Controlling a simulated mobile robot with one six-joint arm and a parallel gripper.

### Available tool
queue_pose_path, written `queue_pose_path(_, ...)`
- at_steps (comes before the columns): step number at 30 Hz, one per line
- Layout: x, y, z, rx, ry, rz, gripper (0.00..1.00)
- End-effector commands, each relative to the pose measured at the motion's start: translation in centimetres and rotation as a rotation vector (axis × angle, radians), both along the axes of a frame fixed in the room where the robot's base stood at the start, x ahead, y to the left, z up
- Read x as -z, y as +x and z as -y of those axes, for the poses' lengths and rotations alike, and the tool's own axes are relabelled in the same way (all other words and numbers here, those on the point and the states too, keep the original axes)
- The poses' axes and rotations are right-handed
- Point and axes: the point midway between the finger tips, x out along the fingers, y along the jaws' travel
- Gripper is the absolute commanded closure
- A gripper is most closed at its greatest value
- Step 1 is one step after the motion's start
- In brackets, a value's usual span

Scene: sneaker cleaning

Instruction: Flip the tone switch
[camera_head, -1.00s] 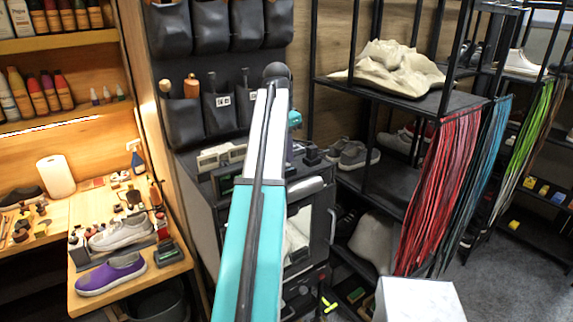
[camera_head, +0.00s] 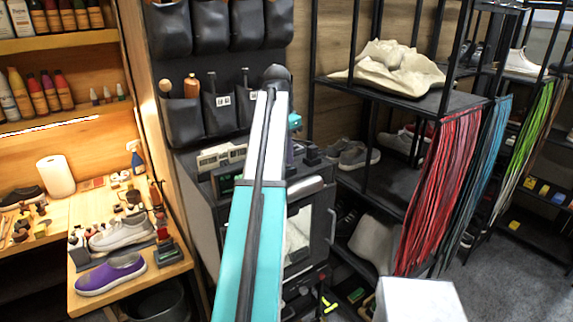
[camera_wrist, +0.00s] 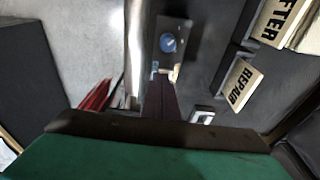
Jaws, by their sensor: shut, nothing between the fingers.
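In the head view my arm covers the middle of the machine, and the switch is hidden.
In the head view a dark cabinet (camera_head: 205,205) is behind my arm. A workbench with a purple shoe (camera_head: 110,273) is left; a shelf with red laces (camera_head: 440,190) is right.

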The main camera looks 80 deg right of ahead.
Motion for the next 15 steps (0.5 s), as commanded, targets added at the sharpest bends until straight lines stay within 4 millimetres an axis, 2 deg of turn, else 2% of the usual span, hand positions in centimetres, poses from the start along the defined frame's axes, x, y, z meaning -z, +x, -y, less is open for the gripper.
queue_pose_path(15, 0.58, 0.0, -0.02, 0.0, 0.001, 0.001, 1.0)
